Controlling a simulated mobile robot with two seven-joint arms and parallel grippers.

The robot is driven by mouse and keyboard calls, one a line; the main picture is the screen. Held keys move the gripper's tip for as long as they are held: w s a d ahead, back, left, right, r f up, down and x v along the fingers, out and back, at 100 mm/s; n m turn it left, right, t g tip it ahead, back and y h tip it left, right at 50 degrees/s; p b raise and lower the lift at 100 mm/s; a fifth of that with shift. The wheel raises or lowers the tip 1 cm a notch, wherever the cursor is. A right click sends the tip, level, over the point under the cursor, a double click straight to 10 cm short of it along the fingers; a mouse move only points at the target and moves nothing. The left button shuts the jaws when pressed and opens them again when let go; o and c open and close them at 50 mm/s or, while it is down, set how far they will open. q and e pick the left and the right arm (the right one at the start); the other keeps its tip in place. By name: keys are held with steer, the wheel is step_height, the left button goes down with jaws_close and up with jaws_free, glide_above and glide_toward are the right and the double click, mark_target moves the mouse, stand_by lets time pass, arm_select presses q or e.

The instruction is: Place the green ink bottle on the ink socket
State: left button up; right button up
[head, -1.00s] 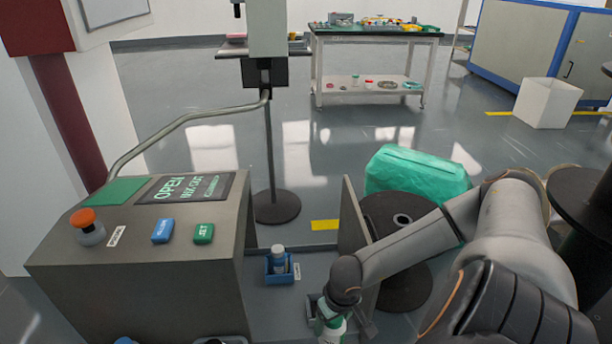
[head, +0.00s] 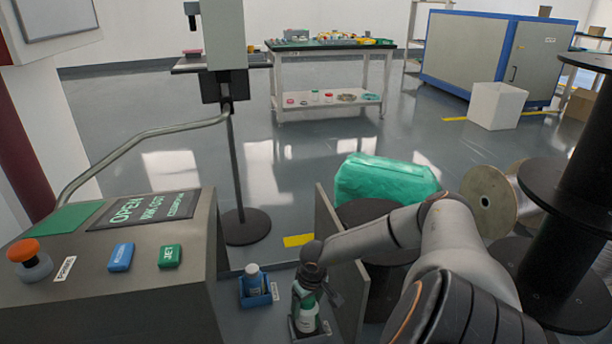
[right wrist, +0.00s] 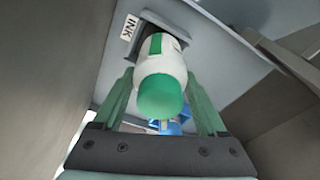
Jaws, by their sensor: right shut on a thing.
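The green ink bottle is white with a green cap and a green stripe. It shows in the right wrist view (right wrist: 161,82) and in the head view (head: 306,317). My right gripper (head: 306,290) is shut on it, with a green finger on each side in the right wrist view (right wrist: 164,98). The bottle's far end is at the dark ink socket (right wrist: 178,32), beside a white "INK" label (right wrist: 130,27). The socket also shows around the bottle's base in the head view (head: 323,336). I cannot tell whether the bottle is fully seated. My left gripper is out of view.
A blue holder (head: 257,298) with a white-and-blue bottle (head: 253,278) stands just left of the ink bottle. A grey console (head: 110,290) with buttons rises to the left. A grey panel (head: 340,260) stands close on the right, with dark spools beyond.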

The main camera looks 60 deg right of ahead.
mark_target(306, 312)
steer(key=shift+w+d+f+b, duration=0.2)
steer(key=shift+w+d+f, duration=0.1)
steer(key=shift+f, duration=0.15)
steer(key=shift+w+d+f+b, duration=0.15)
steer(key=shift+d+f, duration=0.1)
steer(key=shift+f, duration=0.15)
steer(key=shift+d+f+b, duration=0.1)
steer(key=shift+f+b, duration=0.75)
steer(key=shift+f, duration=0.7)
steer(key=shift+f, duration=0.15)
steer(key=o, duration=1.5)
steer(key=shift+o, duration=0.2)
